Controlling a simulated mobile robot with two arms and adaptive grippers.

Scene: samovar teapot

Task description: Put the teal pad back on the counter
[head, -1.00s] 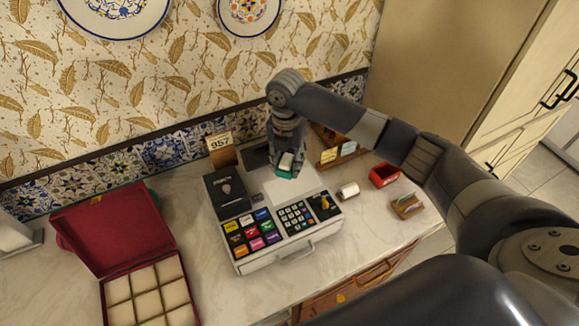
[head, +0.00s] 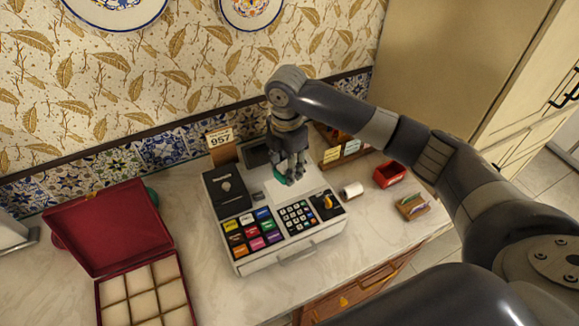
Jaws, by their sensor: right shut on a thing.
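My right gripper (head: 291,180) points down over the back of the white cash register (head: 283,261). It is shut on the teal pad (head: 279,176), of which only a small green-teal edge shows beside the fingers. The fingers hide the rest of the pad, and I cannot tell whether it touches the register's top. The pale marble counter (head: 218,290) spreads around the register. My left gripper is not in view.
An open red compartment box (head: 112,228) stands at the left, with a green thing (head: 152,196) partly behind it. A paper roll (head: 351,190), a red tray (head: 389,175) and a small wooden card holder (head: 412,207) lie right of the register. A calendar (head: 221,146) stands behind it.

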